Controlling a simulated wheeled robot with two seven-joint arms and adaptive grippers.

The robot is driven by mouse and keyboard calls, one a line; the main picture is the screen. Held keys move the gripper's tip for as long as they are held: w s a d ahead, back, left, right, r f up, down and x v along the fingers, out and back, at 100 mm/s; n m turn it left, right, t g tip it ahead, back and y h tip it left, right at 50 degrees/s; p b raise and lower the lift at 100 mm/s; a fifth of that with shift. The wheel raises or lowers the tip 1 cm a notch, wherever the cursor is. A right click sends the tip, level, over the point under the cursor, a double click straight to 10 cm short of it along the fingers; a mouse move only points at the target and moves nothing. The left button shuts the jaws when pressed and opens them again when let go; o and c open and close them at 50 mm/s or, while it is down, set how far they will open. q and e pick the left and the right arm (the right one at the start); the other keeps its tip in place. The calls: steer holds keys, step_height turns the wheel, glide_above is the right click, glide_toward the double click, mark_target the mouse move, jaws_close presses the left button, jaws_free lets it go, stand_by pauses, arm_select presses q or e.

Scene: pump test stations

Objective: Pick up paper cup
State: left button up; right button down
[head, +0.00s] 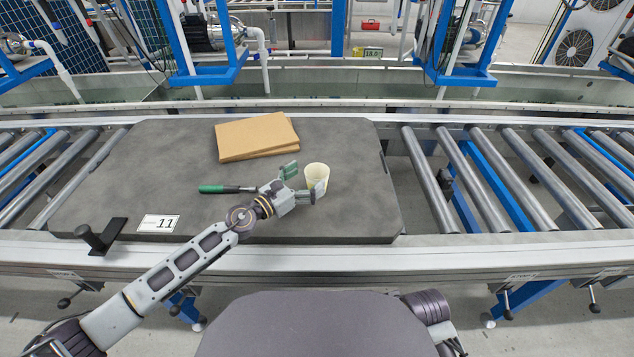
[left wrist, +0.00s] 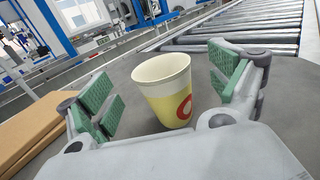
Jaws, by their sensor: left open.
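A pale yellow paper cup (head: 317,175) stands upright on the dark grey board (head: 345,215), right of its middle. My left gripper (head: 304,181) is open and low over the board, just left of the cup. In the left wrist view the cup (left wrist: 166,92) has a cream upper band and a red mark. It stands ahead of and between the two green-padded fingers of the gripper (left wrist: 165,95). I see no finger pressed against it. My right gripper does not show in either view.
Cardboard (head: 256,136) lies flat behind the gripper. A black handle (head: 100,238) stands at the board's front left, beside a label marked 11 (head: 158,223). Bare rollers (head: 500,180) run right of the board.

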mark_target(325, 166)
arm_select(q)
steer(key=shift+x, duration=2.15)
steer(key=c, duration=0.8)
